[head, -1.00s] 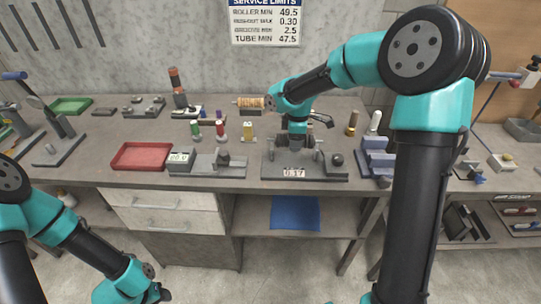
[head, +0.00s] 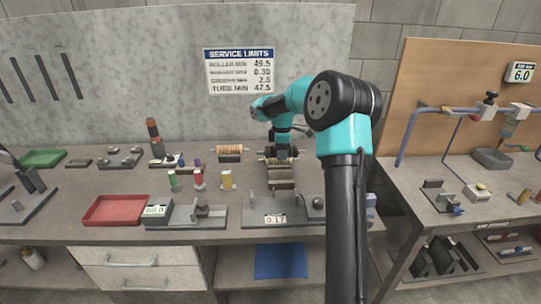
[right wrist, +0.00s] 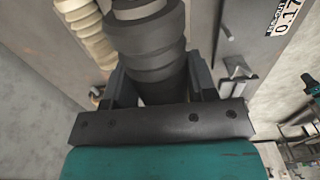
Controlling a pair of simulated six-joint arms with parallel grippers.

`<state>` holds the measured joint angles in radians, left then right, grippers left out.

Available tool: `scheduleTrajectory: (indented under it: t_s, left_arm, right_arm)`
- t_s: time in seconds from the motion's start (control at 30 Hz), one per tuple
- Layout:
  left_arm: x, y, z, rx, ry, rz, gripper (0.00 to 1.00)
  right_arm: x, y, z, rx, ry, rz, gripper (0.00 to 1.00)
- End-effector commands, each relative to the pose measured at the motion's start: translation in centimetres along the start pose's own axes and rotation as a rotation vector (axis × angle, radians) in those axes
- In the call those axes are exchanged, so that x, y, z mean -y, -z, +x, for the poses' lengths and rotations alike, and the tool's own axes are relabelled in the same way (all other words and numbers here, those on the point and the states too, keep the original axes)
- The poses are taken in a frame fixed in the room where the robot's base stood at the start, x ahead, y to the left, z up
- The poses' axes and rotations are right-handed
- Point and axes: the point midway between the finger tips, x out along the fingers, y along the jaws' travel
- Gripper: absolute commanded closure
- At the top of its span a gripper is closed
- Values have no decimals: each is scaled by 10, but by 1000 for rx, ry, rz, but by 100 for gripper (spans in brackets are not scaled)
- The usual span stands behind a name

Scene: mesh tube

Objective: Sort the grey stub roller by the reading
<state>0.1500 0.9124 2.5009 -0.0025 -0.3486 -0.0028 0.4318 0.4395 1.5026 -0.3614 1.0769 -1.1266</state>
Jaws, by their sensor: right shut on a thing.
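The grey stub roller (right wrist: 148,40) is dark and ribbed, and my right gripper (right wrist: 155,88) is shut on it in the right wrist view. In the head view my right gripper (head: 281,155) holds the roller (head: 268,153) lying crosswise at the back of the bench; whether it touches a support below is unclear. The runout fixture (head: 300,213) stands in front, its display (head: 275,219) reading 0.17. The wall sign (head: 240,72) lists service limits, with a 0.30 line. My left gripper is out of view.
A cream roller (head: 230,150) lies on a dark rack left of the gripper. A red tray (head: 115,210) and green tray (head: 43,159) are at left. Beside the red tray a second gauge (head: 157,210) reads about 00.0. Small coloured bottles (head: 199,180) stand mid-bench.

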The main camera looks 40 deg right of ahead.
Motion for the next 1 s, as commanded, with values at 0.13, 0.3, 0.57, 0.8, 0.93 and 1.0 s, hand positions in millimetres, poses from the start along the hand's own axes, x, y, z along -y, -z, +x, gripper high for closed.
scheduleTrajectory:
  t_s: [0.13,0.3,0.57,0.8,0.93,1.0]
  left_arm:
    - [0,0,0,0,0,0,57]
    - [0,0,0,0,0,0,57]
    - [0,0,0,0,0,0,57]
    - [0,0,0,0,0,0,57]
    - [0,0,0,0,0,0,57]
    - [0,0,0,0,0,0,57]
  right_arm:
    - [0,1,0,0,-1,-1,83]
    - [0,1,1,0,-1,-1,83]
    - [0,1,12,1,-1,-1,83]
    - [0,0,30,1,0,-1,83]
    - [0,1,40,1,-1,-2,83]
    - [0,1,46,1,0,-2,83]
